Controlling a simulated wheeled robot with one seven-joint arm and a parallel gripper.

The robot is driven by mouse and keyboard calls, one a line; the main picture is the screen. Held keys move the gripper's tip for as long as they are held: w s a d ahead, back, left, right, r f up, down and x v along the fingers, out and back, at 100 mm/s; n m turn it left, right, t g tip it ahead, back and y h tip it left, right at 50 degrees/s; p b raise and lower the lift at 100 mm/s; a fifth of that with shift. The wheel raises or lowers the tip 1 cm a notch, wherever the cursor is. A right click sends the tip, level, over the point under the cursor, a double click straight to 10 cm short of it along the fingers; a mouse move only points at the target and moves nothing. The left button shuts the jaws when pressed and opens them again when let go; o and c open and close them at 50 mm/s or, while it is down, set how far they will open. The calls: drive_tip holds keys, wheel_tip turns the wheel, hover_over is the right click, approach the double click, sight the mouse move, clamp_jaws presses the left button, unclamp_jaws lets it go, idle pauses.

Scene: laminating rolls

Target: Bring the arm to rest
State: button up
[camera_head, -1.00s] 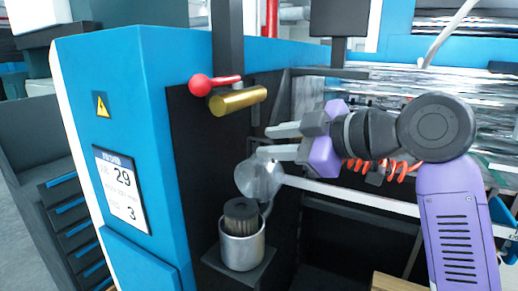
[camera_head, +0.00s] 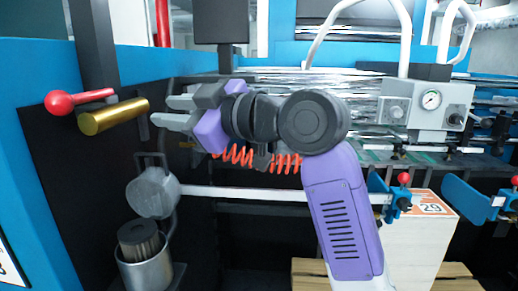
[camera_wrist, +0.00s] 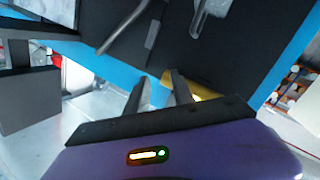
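My gripper (camera_head: 172,111) is raised in front of the dark machine panel in the head view, its two fingers pointing left. The fingers are apart with nothing between them. A brass cylinder (camera_head: 113,116) and a red-knobbed lever (camera_head: 76,100) stick out from the machine to the left of the fingertips, apart from them in the picture. In the wrist view, my gripper's fingers (camera_wrist: 158,92) are also apart, and a yellow-gold part (camera_wrist: 200,88) shows behind the right finger.
A metal cup (camera_head: 146,267) with a dark ribbed roll stands low at the left. A white bar (camera_head: 240,193) runs below my arm. A control box with a gauge (camera_head: 426,104) is at the right. A box marked 29 (camera_head: 420,230) sits at lower right.

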drive_tip(key=w+d+f+m+t+h, duration=0.2)
drive_tip(key=d+f+m+t, duration=0.65)
drive_tip(key=d+f, duration=0.2)
drive_tip(key=s+d+f+m+t+h, duration=0.4)
drive_tip(key=s+d+f+m+h, duration=0.45)
drive_tip(key=d+f, duration=0.55)
drive_tip(key=s+d+f+g+h, duration=0.1)
drive_tip(key=s+f, duration=0.5)
drive_tip(key=s, duration=0.6)
drive_tip(key=s+d+f+m+g+h, duration=0.1)
drive_tip(key=s+d+f, duration=0.4)
drive_tip(key=s, duration=0.8)
drive_tip(key=s+d+f+g+h, duration=0.3)
drive_tip(key=s+f, duration=0.3)
drive_tip(key=s, duration=0.6)
drive_tip(key=shift+s+d+f+m+g, duration=0.15)
drive_tip(key=shift+d+f+m+g, duration=0.25)
drive_tip(key=shift+d, duration=0.5)
